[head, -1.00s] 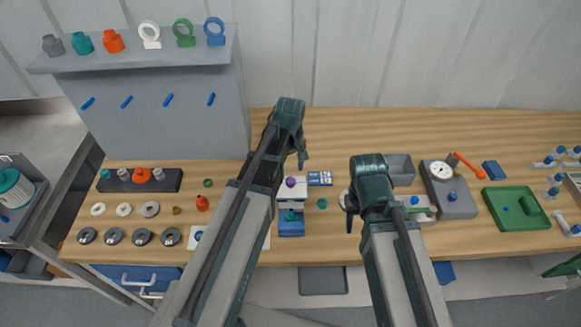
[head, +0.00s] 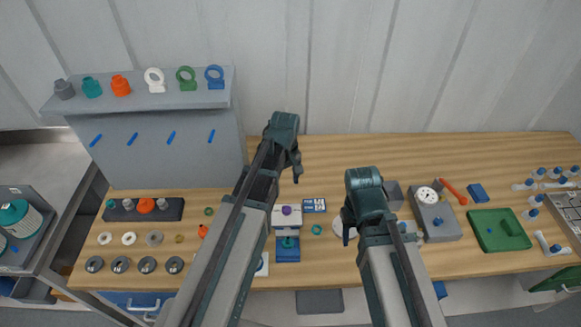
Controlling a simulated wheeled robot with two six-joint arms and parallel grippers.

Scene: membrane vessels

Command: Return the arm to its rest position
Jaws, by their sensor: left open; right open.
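My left arm reaches in from the lower left, and its gripper (head: 297,172) hangs over the middle of the bench, open and empty. It is above and behind a small blue and white fixture (head: 288,247) with a purple knob (head: 286,210) on top. My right gripper (head: 347,228) is open and points down over the bench, right of the fixture, near a white round item (head: 340,229). The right arm partly hides that item. Neither gripper holds anything that I can see.
A grey shelf (head: 150,98) at the back left bears coloured caps and rings. A dark rack (head: 125,213) and several metal discs (head: 120,264) lie at left. A grey gauge box (head: 440,222), a green tray (head: 488,240) and bottles stand at right. The back middle of the bench (head: 400,150) is clear.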

